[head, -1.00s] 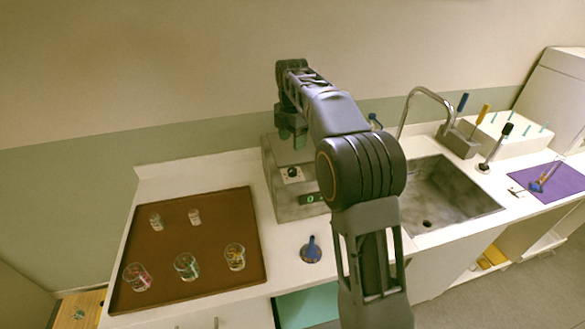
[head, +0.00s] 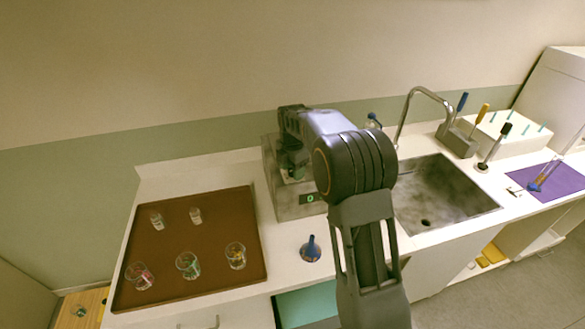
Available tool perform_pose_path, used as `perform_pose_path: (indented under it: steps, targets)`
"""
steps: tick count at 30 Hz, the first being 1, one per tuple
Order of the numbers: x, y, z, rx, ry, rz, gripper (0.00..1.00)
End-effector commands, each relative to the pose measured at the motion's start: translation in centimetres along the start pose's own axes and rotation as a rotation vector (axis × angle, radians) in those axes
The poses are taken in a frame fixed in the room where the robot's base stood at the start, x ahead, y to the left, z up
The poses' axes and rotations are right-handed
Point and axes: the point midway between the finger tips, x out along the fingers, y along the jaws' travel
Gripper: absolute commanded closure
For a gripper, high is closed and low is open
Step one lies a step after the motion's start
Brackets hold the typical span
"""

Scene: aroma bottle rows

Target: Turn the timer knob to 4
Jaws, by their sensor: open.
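The timer is on a grey box-shaped machine (head: 285,208) that stands on the white counter. A small dark display with a green digit (head: 310,198), which looks like 0, is low on its front. My gripper (head: 291,174) is at the machine's front, over the place of the knob, with its fingers open. The knob is hidden behind my gripper; I cannot tell whether the fingers touch it. My arm covers the machine's right side.
A brown tray (head: 180,225) with several glass cups is at left. A blue funnel (head: 311,247) stands in front of the machine. A sink (head: 440,190) with a tall faucet (head: 408,105) is at right, beyond it a purple mat (head: 548,186).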

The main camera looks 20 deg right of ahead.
Motion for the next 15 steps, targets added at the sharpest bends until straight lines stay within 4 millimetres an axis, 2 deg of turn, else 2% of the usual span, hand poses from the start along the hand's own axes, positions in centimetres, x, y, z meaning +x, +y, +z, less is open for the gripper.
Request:
perform_pose_path:
  steps: [4, 15]
  targets:
    - [0.0, 0.0, -0.01, 0.0, 0.0, 0.0, 0.45]
    - [-0.03, 0.0, -0.01, 0.0, 0.0, 0.0, 0.81]
